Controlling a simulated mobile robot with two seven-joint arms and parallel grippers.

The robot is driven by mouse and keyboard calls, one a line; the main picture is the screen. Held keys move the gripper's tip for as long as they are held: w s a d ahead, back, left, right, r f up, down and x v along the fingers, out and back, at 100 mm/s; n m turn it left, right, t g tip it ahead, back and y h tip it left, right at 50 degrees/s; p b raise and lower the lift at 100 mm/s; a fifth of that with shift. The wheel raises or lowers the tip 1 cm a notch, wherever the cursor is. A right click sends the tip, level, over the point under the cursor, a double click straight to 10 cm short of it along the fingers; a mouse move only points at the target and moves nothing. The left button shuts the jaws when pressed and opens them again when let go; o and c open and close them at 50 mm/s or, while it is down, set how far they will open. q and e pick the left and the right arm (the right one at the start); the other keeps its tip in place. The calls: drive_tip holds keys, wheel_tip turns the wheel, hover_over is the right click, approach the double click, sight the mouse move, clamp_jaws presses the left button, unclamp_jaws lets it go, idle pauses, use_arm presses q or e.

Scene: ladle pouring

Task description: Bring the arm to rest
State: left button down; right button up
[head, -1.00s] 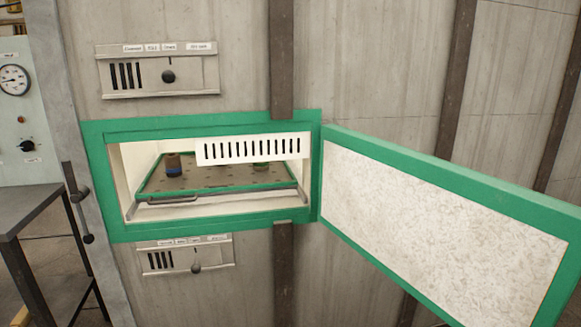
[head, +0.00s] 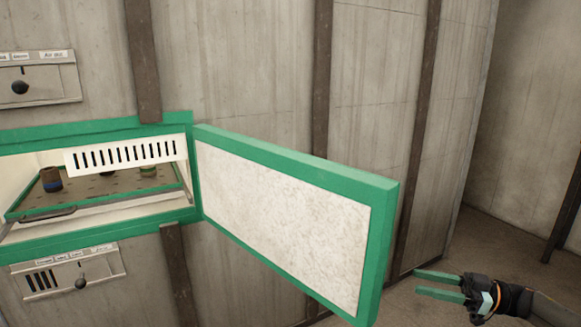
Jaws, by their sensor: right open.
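My right gripper (head: 440,284) is at the lower right of the head view, with its two green fingers apart and nothing between them. It is to the right of the open oven door (head: 285,220), apart from it in the picture. My right arm comes in from the lower right corner. My left gripper is not in view.
The green-framed door stands swung out from the oven chamber (head: 97,122). Open floor (head: 500,245) lies to the right, beyond the oven wall.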

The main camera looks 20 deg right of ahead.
drive_tip(key=a+f+m+t+h, duration=0.2)
drive_tip(key=a+f, duration=0.5)
drive_tip(key=a, duration=0.3)
drive_tip(key=a+f+m+t+h, duration=0.1)
drive_tip(key=a+f+t, duration=0.1)
drive_tip(key=a+f, duration=0.65)
drive_tip(key=s+a+r+m+h, duration=0.2)
drive_tip(key=s+a+h, duration=0.1)
drive_tip(key=a, duration=0.5)
drive_tip(key=s+a+r+m+h, duration=0.1)
drive_tip(key=s+a+r+h, duration=0.15)
drive_tip(key=a, duration=0.45)
use_arm(q)
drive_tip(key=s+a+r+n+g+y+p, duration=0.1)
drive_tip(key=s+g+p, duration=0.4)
drive_tip(key=p, duration=1.6)
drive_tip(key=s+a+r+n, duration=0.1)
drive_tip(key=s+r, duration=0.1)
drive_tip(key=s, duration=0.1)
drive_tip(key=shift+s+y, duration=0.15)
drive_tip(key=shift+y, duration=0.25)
use_arm(e)
drive_tip(key=s+d+r+m+g+h, duration=0.1)
drive_tip(key=s+r+m+g+h, duration=0.1)
drive_tip(key=s+g, duration=0.4)
drive_tip(key=s+r+h, duration=0.1)
drive_tip(key=s, duration=0.2)
drive_tip(key=shift+d+g, duration=0.25)
drive_tip(key=shift+g, duration=0.05)
